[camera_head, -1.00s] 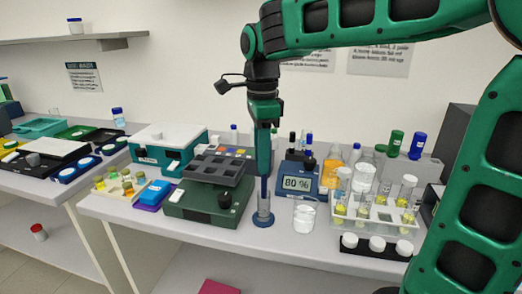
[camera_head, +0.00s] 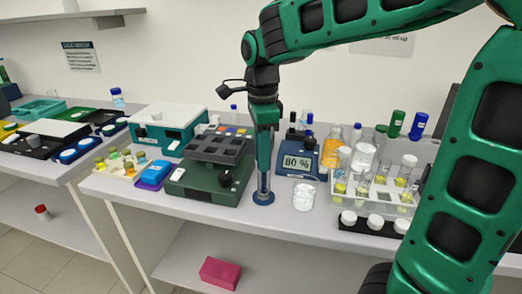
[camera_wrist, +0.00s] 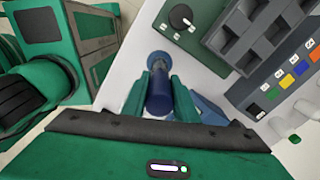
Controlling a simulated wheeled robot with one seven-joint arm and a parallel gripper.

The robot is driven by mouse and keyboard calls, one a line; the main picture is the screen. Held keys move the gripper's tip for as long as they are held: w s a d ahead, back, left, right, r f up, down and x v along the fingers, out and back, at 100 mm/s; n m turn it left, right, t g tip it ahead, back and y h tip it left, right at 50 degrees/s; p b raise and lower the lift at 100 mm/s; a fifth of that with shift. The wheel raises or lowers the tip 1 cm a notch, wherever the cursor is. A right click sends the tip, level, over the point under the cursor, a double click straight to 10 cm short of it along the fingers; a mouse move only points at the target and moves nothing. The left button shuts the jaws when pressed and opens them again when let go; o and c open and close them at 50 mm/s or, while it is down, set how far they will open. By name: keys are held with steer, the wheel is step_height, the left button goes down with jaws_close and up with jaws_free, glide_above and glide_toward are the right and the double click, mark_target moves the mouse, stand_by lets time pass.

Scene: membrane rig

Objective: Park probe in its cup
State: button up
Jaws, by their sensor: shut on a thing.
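My gripper (camera_head: 264,166) points straight down and is shut on the blue probe (camera_wrist: 160,95), which stands upright between the fingers in the wrist view. The cup (camera_head: 263,198) is a clear tube on a round blue base, on the bench between the green device and the 80 % meter. The fingertips are close above or around the cup's rim, and the probe's lower end is down at the cup. I cannot tell whether it touches the bottom. In the wrist view, part of a round blue base (camera_wrist: 158,61) shows just beyond the probe.
The green device (camera_head: 206,183) with a grey block on top stands close left. The 80 % meter (camera_head: 298,165) and a beaker (camera_head: 304,195) stand close right. A rack of vials (camera_head: 375,190) is farther right. A red block (camera_head: 220,273) lies on the lower shelf.

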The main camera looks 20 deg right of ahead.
steer(key=shift+f, duration=0.55)
stand_by(0.5)
steer(key=o, duration=1)
steer(key=shift+c, duration=0.2)
step_height(320, 180, up, 11)
steer(key=shift+f, duration=0.1)
